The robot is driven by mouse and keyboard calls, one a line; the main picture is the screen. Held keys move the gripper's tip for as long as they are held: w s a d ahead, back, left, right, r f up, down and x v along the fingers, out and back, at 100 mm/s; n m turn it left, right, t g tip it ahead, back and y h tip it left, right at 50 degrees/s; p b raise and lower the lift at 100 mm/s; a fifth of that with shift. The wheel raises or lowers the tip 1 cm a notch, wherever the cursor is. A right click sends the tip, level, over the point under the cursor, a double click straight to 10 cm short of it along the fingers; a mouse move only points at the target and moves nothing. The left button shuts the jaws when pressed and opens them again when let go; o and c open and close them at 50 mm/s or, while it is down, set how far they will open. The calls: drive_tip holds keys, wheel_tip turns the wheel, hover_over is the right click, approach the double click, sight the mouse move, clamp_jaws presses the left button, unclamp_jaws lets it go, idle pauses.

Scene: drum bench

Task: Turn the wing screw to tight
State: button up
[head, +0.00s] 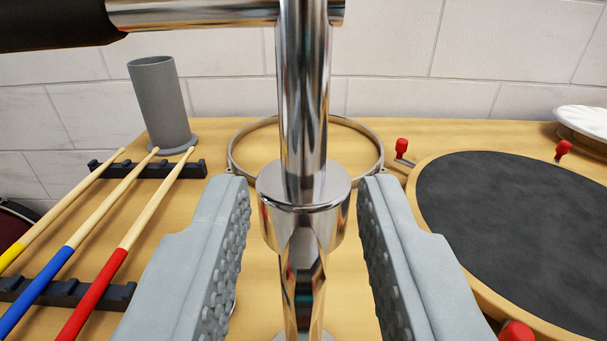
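A chrome upright post (304,90) stands in the middle of the view, with a wider chrome collar (285,222) around it. Below the collar's front edge a narrow, tapered chrome shape (303,262) shows; I cannot tell whether it is the wing screw or the post with reflections. No wing shape stands out clearly. My gripper (305,190) is open, with one grey studded finger on each side of the collar. Narrow gaps show between the fingers and the collar, and nothing is held. The fingers hide part of the bench beside the post.
A chrome crossbar (195,12) with a black end crosses above. A metal hoop (375,145) lies behind the post. Drumsticks (95,210) on black racks and a grey cup (160,100) are left. A dark round pad (510,225) with red-tipped fittings is right.

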drive_tip(key=shift+w, duration=0.1)
clamp_jaws()
drive_tip(key=shift+a+n, duration=0.1)
drive_tip(key=shift+n, duration=0.5)
unclamp_jaws()
drive_tip(key=s, duration=1.7)
drive_tip(key=shift+s, duration=0.2)
